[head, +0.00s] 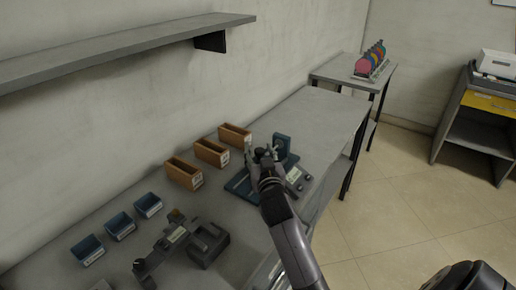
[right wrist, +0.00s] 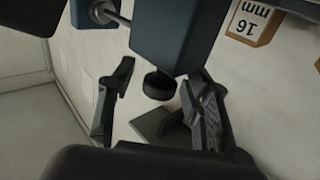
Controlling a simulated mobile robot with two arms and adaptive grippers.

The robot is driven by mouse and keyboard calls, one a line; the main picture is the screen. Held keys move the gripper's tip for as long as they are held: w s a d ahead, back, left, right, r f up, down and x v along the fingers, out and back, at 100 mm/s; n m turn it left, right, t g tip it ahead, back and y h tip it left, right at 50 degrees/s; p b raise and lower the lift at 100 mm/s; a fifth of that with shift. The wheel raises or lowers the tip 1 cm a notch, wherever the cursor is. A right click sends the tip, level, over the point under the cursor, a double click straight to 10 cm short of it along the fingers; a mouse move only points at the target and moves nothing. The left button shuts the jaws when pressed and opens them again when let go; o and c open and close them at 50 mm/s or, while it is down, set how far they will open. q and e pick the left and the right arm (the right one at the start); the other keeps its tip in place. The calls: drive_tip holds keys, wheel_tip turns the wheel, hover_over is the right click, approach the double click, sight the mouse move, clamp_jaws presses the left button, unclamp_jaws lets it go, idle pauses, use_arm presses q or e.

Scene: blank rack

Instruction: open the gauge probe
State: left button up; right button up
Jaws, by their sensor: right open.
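A blue gauge stand sits on the bench; its blue base (head: 238,186) and upright block (head: 281,145) show around my right gripper in the head view. My right gripper (head: 265,156) is at the stand, its arm coming up from below. In the right wrist view the blue block (right wrist: 172,38) hangs in from the top, with a metal rod (right wrist: 122,20) at its left. A black round knob (right wrist: 159,84) on the block lies between the two parted fingers of the gripper (right wrist: 160,108), with gaps on both sides. I cannot tell whether the probe is open. My left gripper is not in view.
Three orange bins (head: 184,173) stand behind the stand; one label (right wrist: 249,22) reads 16 mm. Three blue bins (head: 120,226) and a dark measuring tool (head: 178,236) with a block (head: 209,246) are at left. The bench's far right (head: 325,115) is clear.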

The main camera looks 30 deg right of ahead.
drive_tip(key=shift+s, duration=0.1)
clamp_jaws()
idle(0.5)
drive_tip(key=shift+a, duration=0.1)
